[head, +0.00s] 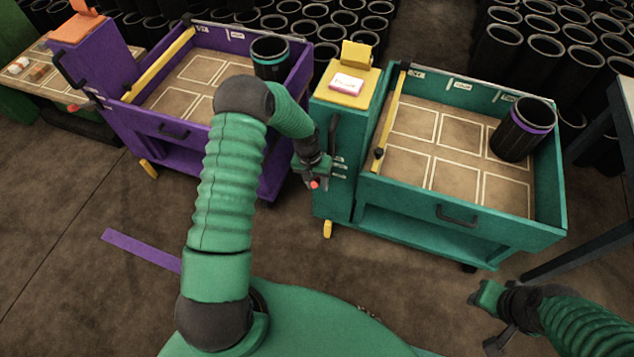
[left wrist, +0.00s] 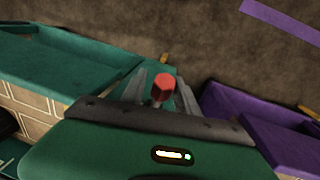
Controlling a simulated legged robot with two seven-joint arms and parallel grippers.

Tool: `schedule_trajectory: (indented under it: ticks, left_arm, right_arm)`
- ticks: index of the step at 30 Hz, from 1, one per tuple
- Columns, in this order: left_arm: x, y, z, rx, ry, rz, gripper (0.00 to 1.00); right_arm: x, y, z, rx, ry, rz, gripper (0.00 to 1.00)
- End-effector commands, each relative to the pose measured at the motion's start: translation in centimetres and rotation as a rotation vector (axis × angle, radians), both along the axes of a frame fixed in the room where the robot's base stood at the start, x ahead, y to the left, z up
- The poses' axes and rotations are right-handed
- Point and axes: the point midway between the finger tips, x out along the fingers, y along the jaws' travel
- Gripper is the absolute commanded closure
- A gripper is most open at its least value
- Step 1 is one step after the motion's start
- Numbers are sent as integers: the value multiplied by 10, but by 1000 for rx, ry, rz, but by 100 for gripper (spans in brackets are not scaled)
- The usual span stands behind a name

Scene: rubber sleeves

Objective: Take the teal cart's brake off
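The teal cart (head: 455,226) stands right of centre in the head view. A red knob (head: 314,184) on a short stem is at its left end, beside the teal post; the knob shows clearly in the left wrist view (left wrist: 165,86). My left gripper (head: 311,178) is at this knob, with one finger on each side and narrow gaps visible, so it looks open around it. A yellow foot (head: 327,229) shows low on the cart's left end. My right gripper (head: 484,320) is at the lower right, away from the cart; its finger opening is unclear.
A purple cart (head: 188,152) stands close on the left, with its own red knob (head: 74,108). A black sleeve with a purple band (head: 522,128) stands in the teal cart's tray. Many black sleeves fill the back. A purple strip (head: 140,249) lies on the open floor.

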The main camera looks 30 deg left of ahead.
Motion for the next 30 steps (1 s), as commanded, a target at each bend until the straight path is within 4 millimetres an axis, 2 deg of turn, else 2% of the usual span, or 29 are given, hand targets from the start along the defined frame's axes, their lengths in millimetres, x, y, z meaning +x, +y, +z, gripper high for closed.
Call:
schedule_trajectory:
  ticks: [1, 8, 30]
  left_arm:
    - [0, 1, 0, 0, 0, 1, 71]
    - [0, 1, 0, 2, 0, 1, 100]
    - [1, 2, 1, 3, -3, 2, 100]
  right_arm:
    - [0, 0, 0, 0, 0, 1, 64]
    - [0, 0, 0, 0, 0, 1, 64]
    - [0, 0, 0, 0, 0, 1, 64]
